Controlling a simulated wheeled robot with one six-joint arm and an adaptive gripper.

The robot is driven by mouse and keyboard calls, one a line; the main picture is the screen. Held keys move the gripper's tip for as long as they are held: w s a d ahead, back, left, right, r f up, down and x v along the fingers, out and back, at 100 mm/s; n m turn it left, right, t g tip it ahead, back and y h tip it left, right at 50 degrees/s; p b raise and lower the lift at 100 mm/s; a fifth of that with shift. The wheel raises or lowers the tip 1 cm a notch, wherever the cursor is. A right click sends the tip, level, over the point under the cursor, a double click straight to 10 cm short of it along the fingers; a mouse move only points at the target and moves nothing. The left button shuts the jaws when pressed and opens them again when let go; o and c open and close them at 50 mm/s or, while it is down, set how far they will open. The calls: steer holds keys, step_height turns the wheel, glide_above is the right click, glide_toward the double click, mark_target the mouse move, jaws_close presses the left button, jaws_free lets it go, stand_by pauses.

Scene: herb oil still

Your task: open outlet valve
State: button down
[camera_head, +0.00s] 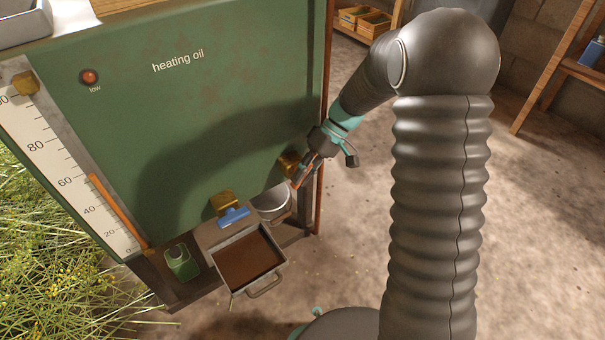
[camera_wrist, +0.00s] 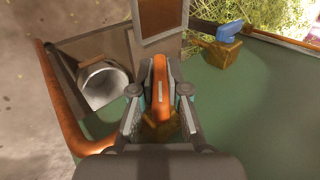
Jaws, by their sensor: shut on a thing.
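The green tank (camera_head: 225,85) is marked "heating oil". A brass valve body (camera_head: 288,160) sits low near its right edge, with an orange lever (camera_wrist: 160,75). My gripper (camera_head: 301,172) is shut on this lever; in the wrist view a finger of my gripper (camera_wrist: 160,98) lies on each side of it. The lever points away from the tank. A second brass valve (camera_head: 223,202) with a blue lever (camera_head: 234,216) is further left; its blue lever also shows in the wrist view (camera_wrist: 229,31). The fingers partly hide the orange lever's valve body.
A brown-filled metal pan (camera_head: 241,286) stands below the blue lever. A round metal pot (camera_head: 272,213) is beside it, near my gripper. A green can (camera_head: 181,262) is at the left. A copper pipe (camera_wrist: 60,100) runs along the tank's edge.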

steer(key=g+y, duration=0.3)
steer(key=y, duration=0.1)
steer(key=shift+f+y, duration=0.15)
steer(key=shift+y, duration=0.25)
steer(key=shift+g+y+b, duration=0.6)
steer(key=shift+g+y, duration=0.7)
steer(key=shift+y, duration=0.4)
steer(key=c, duration=1.2)
jaws_free()
